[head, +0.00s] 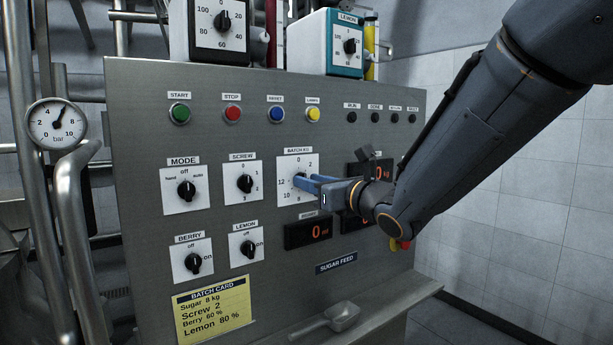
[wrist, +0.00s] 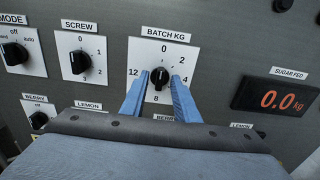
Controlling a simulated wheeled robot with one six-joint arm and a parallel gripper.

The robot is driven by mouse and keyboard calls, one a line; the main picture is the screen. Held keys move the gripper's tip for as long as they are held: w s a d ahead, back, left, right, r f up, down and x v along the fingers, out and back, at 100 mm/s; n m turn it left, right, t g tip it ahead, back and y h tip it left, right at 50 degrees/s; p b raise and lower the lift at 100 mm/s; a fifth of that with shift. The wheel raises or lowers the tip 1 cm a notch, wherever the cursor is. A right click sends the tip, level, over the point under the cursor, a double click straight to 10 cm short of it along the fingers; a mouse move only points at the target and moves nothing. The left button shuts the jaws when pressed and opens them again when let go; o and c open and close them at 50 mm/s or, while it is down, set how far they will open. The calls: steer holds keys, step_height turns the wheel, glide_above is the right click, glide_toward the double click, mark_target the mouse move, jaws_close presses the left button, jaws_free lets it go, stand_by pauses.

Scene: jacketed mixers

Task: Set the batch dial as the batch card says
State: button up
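The batch dial (wrist: 160,78), labelled BATCH KG, is a black knob on a white square scale, with 0 at the top, 4 at the right, 8 at the bottom and 12 at the left. In the head view its scale plate (head: 290,165) is partly covered by my gripper. My gripper (head: 304,182) reaches it from the right. In the wrist view its two blue fingers stand apart, one on each side of the knob; I cannot tell whether they touch it. The knob's pointer is hard to read. The yellow batch card (head: 213,308) reads Sugar 8 kg, Screw 2, Berry 60 %, Lemon 80 %.
The mode dial (head: 186,189), screw dial (head: 244,183), berry dial (head: 193,262) and lemon dial (head: 248,248) sit left of the batch dial. Several buttons line the panel top. The sugar fed display (wrist: 276,99) reads 0.0 kg. A metal scoop (head: 336,318) lies on the ledge below.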

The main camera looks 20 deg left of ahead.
steer(key=shift+x, duration=0.85)
jaws_close()
